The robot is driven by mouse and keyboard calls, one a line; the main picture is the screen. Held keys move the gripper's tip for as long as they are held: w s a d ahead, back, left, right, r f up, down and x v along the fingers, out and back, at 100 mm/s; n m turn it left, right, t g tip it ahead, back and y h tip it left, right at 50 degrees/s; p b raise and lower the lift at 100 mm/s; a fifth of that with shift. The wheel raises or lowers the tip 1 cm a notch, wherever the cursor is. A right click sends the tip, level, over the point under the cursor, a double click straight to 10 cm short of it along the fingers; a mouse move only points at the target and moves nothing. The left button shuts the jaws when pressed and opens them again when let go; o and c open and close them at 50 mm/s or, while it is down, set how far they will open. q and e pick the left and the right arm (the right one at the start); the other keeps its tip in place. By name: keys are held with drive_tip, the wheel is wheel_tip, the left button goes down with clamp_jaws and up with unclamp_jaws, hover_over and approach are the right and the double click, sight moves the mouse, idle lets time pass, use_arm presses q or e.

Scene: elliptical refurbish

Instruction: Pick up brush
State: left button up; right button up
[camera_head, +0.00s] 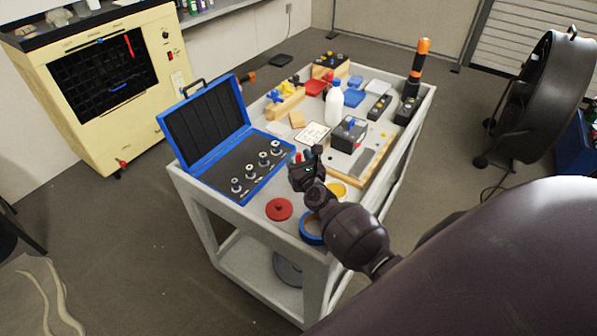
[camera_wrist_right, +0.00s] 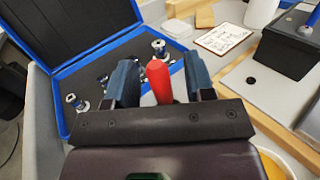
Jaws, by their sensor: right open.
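My right gripper (camera_head: 302,158) is over the near part of the cart, beside the open blue case. It also shows in the right wrist view (camera_wrist_right: 158,64), with its two blue-grey fingers apart. A red object with a rounded tip (camera_wrist_right: 160,84) stands between the fingers, with visible gaps at its sides. It may be the brush's handle; no bristles show, and its lower end is hidden behind the gripper. In the head view only a small red patch (camera_head: 297,157) shows at the fingers. My left gripper is in neither view.
The grey cart (camera_head: 192,184) carries the blue case (camera_head: 215,168) with several metal fittings, a red lid (camera_head: 279,209), a blue-rimmed round thing (camera_head: 312,228), a white bottle (camera_head: 334,104) and a black box (camera_head: 349,134). A black fan (camera_head: 540,95) stands at right.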

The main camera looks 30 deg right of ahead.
clamp_jaws()
